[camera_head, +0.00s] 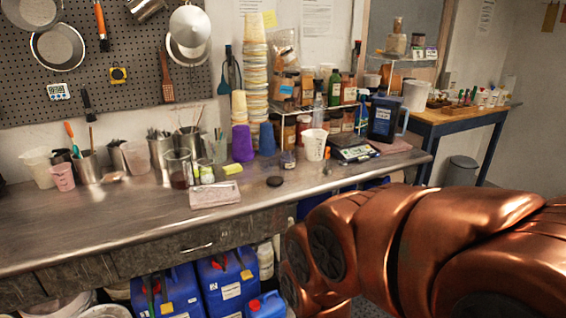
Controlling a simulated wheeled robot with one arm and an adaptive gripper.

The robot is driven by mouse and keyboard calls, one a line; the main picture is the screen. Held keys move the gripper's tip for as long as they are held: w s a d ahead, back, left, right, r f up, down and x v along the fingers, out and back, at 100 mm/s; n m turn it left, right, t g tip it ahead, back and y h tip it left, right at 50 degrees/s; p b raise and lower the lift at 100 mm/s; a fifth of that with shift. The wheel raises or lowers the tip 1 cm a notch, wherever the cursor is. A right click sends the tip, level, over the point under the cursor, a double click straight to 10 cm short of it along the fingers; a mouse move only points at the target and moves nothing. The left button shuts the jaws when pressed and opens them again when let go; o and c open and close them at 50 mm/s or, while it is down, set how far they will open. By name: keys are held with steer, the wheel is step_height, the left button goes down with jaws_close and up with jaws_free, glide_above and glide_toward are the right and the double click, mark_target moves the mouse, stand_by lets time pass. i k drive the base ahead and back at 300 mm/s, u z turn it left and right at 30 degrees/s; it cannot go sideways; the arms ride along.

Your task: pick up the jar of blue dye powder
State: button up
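A small jar (287,160) with dark bluish contents or label stands on the steel bench (130,215), left of a white measuring cup. It may be the blue dye powder jar, but it is too small to read. A dark round lid or disc (275,181) lies in front of it. A larger dark blue container (383,118) with a label stands farther right, behind the scale. My copper arm fills the lower right, in front of the bench. My gripper is not visible.
A white cup (314,144), a digital scale (350,148) and a folded cloth (215,193) are on the bench. Stacked cups (256,75) and a bottle rack stand behind. Beakers crowd the left. Blue canisters (227,279) sit below. The bench's front left is clear.

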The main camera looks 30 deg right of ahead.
mark_target(288, 160)
steer(key=u, duration=0.6)
steer(key=i, duration=1.35)
steer(key=z, duration=0.55)
